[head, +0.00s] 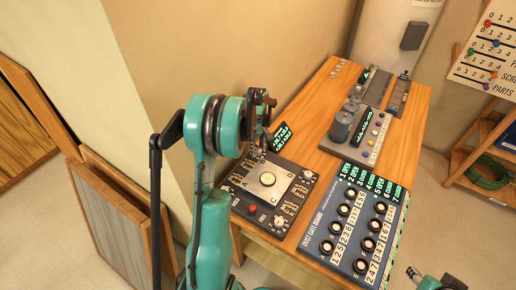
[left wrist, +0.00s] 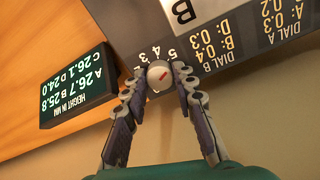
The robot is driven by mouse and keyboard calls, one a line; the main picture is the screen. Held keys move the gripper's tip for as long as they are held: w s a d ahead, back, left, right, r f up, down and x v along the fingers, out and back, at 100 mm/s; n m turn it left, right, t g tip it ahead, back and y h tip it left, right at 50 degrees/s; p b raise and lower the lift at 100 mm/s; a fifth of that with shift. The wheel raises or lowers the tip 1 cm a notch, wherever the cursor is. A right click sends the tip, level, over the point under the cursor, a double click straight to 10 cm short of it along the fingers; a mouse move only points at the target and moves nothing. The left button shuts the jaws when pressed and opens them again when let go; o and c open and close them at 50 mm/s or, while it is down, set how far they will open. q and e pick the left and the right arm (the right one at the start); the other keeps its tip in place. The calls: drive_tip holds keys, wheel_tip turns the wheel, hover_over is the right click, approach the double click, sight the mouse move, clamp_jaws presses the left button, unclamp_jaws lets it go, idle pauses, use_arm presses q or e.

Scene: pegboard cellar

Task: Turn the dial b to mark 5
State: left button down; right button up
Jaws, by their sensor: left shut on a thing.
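Dial b (left wrist: 159,75) is a pale round knob with a short red line on its face, on the edge of the dark panel (left wrist: 222,77). Marks up to 5 curve around it, printed upside down in the left wrist view. The red line slants up to the right; I cannot tell exactly which mark it points to. My left gripper (left wrist: 158,82) is shut on the knob, one finger on each side. In the head view my left gripper (head: 259,134) hides the dial at the panel's far corner. A teal and dark part of my right arm shows at the bottom right; its jaw state is unclear.
A height display (head: 283,136) reading A 26.7, B 25.8, C 26.1, D 24.0 stands beside the panel. A dust gate board (head: 318,243) with several black knobs lies to the right. More devices stand farther back on the wooden table (head: 309,137). A wall rises close on the left.

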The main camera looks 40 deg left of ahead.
sight(258, 150)
use_arm(q)
drive_tip(key=shift+n, duration=0.4)
drive_tip(key=c, duration=1.2)
unclamp_jaws()
wheel_tip(258, 150, up, 12)
drive_tip(key=shift+s, duration=0.15)
drive_tip(key=shift+d, duration=0.1)
